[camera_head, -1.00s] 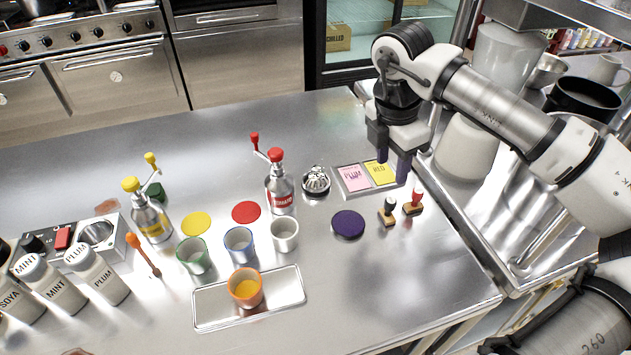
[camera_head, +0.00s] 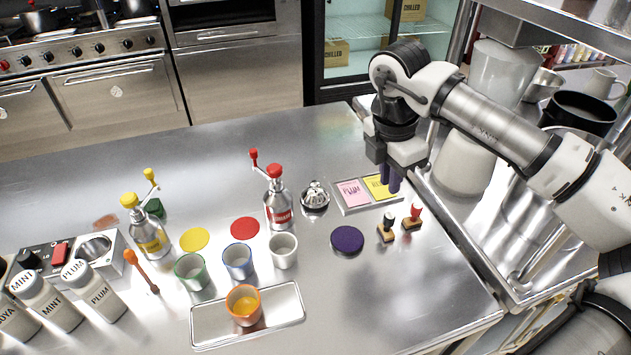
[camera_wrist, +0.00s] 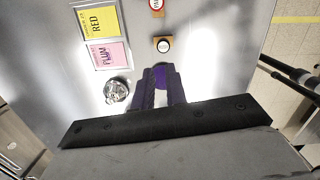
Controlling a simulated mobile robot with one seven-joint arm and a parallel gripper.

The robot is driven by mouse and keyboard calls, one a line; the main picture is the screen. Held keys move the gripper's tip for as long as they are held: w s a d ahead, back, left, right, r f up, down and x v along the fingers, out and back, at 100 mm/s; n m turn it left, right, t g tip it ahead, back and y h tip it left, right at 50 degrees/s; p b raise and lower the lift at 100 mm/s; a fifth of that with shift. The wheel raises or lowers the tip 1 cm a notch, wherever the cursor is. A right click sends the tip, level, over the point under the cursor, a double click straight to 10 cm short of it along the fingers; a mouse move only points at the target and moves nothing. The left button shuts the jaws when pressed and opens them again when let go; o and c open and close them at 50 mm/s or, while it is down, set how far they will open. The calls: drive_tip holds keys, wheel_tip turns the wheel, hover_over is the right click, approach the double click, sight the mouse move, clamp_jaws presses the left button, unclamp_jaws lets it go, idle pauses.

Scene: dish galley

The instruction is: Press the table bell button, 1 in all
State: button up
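The table bell (camera_head: 315,196) is a small silver dome on the steel counter, right of the red-topped pump bottle. It also shows in the wrist view (camera_wrist: 116,91), left of my fingers. My gripper (camera_head: 390,183) points down above the card tray, to the right of the bell and apart from it.
The card tray (camera_head: 341,201) lies just right of the bell. A dark purple disc (camera_head: 347,240) and two stamps (camera_head: 387,229) are in front. A red-topped bottle (camera_head: 278,208) and a white cup (camera_head: 284,251) stand to the left. A sink is at right.

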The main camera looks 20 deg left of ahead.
clamp_jaws()
idle(1.4)
